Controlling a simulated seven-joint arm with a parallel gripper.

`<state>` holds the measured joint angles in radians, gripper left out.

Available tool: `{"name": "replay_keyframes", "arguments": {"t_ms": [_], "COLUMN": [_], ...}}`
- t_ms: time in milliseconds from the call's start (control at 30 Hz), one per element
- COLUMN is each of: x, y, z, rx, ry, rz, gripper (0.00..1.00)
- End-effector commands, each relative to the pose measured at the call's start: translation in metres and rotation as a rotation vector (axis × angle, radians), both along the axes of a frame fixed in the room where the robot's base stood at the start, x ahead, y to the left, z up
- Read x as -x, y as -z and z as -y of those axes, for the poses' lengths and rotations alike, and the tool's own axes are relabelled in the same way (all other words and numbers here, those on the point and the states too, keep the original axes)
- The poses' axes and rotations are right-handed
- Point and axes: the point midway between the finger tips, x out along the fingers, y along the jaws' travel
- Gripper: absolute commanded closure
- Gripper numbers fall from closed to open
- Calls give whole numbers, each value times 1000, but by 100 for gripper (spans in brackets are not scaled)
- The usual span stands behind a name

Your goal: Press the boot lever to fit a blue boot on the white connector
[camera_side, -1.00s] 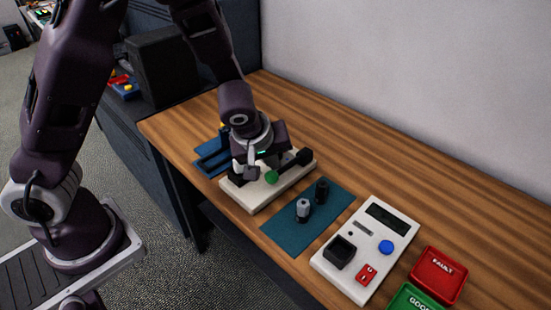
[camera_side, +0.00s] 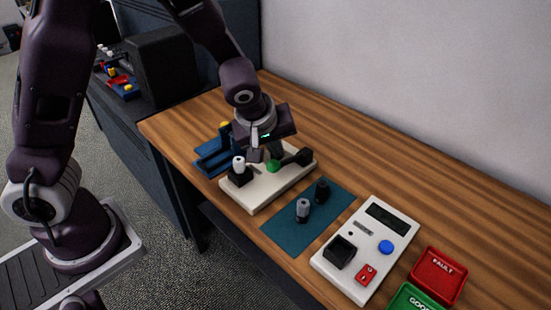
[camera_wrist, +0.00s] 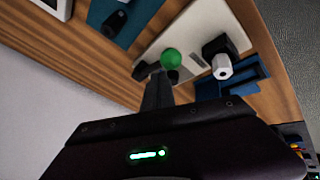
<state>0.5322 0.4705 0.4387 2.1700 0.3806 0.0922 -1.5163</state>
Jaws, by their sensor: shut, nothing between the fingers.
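The white connector (camera_side: 239,163) stands upright in a black holder (camera_side: 240,178) at the left end of a cream base plate (camera_side: 250,198); it also shows in the wrist view (camera_wrist: 222,66). A green ball knob (camera_side: 273,166) sits mid-plate, also clear in the wrist view (camera_wrist: 170,58). My gripper (camera_side: 258,156) is shut and empty, low over the plate beside the green knob; its fingers show in the wrist view (camera_wrist: 158,86) close to the knob. I cannot tell whether they touch it. I cannot make out a blue boot on the connector.
A black block (camera_side: 303,156) is at the plate's right end. A blue fixture (camera_side: 214,160) with a yellow knob (camera_side: 225,125) stands behind. A teal mat (camera_side: 285,235) holds a grey and a black connector. A white tester (camera_side: 335,265), red tray (camera_side: 440,270) and green tray (camera_side: 408,300) lie right.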

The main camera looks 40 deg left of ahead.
Motion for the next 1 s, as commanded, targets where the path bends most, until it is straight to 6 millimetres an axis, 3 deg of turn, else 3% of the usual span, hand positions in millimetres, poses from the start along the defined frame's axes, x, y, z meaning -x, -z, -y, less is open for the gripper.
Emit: {"name": "replay_keyframes", "arguments": {"t_ms": [533,1000], "x": [-4,-17], "y": [-12,-55], "z": [0,0], "rx": [0,1], "ry": [0,1], "rz": [1,4], "gripper": [100,100]}}
